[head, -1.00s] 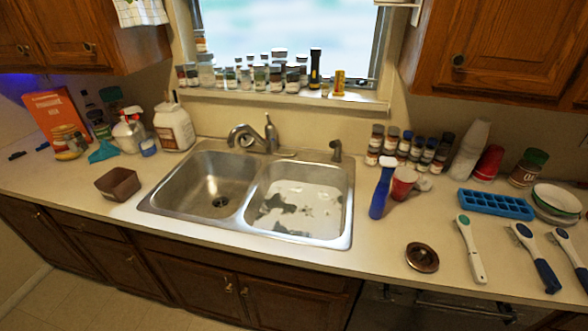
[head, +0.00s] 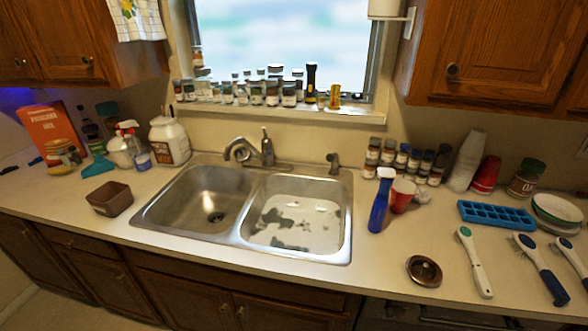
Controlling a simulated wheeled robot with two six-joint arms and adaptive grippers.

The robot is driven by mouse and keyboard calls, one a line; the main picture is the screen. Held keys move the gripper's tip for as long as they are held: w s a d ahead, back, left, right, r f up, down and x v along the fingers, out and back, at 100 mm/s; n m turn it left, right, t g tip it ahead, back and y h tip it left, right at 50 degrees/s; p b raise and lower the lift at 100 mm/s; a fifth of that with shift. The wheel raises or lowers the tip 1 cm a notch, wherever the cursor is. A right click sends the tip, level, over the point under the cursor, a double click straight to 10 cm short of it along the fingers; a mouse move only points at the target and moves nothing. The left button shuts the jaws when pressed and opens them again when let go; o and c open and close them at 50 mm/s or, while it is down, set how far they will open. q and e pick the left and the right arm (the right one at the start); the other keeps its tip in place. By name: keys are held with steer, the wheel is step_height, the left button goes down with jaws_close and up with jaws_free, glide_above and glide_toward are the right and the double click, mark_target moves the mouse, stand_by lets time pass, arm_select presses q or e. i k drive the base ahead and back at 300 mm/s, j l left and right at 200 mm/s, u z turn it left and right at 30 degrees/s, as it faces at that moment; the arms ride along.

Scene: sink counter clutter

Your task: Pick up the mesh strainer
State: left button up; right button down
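A small round metal piece (head: 424,270) lies flat on the counter to the right of the sink, near the front edge. It has a shiny rim and a raised centre, and looks like the mesh strainer, though its mesh is too small to make out. Nothing covers it. Neither of my grippers shows in the head view.
The double sink (head: 250,212) lies to its left. A blue spray bottle (head: 380,203) and a red cup (head: 402,196) stand behind it. A white-handled brush (head: 474,262) and a blue-handled brush (head: 541,270) lie to its right, with a blue ice tray (head: 496,215) behind. Bare counter surrounds the piece.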

mark_target(423, 270)
steer(key=z, duration=1.2)
steer(key=u, duration=2.5)
steer(key=j+z, duration=0.1)
steer(key=z, duration=2.6)
